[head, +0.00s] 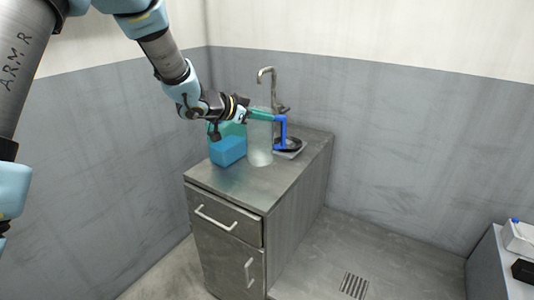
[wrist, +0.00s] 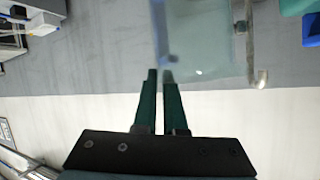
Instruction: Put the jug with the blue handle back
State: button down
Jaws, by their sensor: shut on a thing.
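The jug (head: 260,146) is a tall, clear, frosted vessel with a blue handle (head: 282,134) on its right side. It is upright at the counter, in front of the sink; I cannot tell whether its base touches the top. My gripper (head: 272,117) reaches across the jug's upper part from the left, its green fingers ending at the top of the handle. It is shut on the handle. In the wrist view, the fingertips (wrist: 159,73) are close together at the edge of the clear jug (wrist: 210,40). The exact contact is hidden.
A blue box (head: 228,151) with a green one (head: 232,128) stands just left of the jug. A tap (head: 266,75) and a dark sink basin (head: 292,144) are behind and right. The metal counter (head: 237,184) is clear in front. Walls close off the back.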

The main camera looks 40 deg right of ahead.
aim_at(262, 138)
jog(key=shift+f+p, duration=0.65)
jog(key=shift+f, duration=3.05)
jog(key=c, duration=1)
grip_release()
